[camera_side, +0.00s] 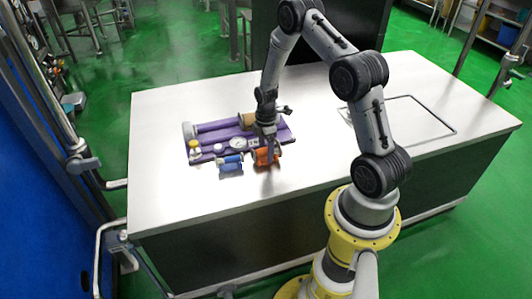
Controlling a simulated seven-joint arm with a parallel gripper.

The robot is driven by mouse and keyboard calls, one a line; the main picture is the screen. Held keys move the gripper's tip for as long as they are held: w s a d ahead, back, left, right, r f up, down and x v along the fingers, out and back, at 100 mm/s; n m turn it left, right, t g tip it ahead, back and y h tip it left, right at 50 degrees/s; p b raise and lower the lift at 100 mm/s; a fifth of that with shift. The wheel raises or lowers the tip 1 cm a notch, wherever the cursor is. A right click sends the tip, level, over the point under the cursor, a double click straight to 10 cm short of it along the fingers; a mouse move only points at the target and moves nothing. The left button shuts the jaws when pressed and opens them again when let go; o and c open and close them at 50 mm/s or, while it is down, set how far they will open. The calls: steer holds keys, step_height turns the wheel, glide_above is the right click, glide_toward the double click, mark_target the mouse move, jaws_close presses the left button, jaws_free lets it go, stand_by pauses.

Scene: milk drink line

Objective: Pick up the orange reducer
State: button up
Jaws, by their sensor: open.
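The orange reducer (262,158) lies on the white table, just in front of the purple tray. It is a short, squat orange piece with a paler end at its right. My gripper (269,155) points down at the reducer, with its fingers at or over the reducer's right part. The gripper is open. Whether the fingers touch the reducer cannot be told at this size, and the fingers hide part of it.
A blue piece (231,165) lies just left of the reducer. The purple tray (211,139) behind holds several parts, including a tan cylinder (247,120) and a small yellow-topped piece (194,146). The table (180,195) is clear in front and at the left.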

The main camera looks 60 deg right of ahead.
steer(key=shift+c, duration=0.2)
jaws_close()
stand_by(1.3)
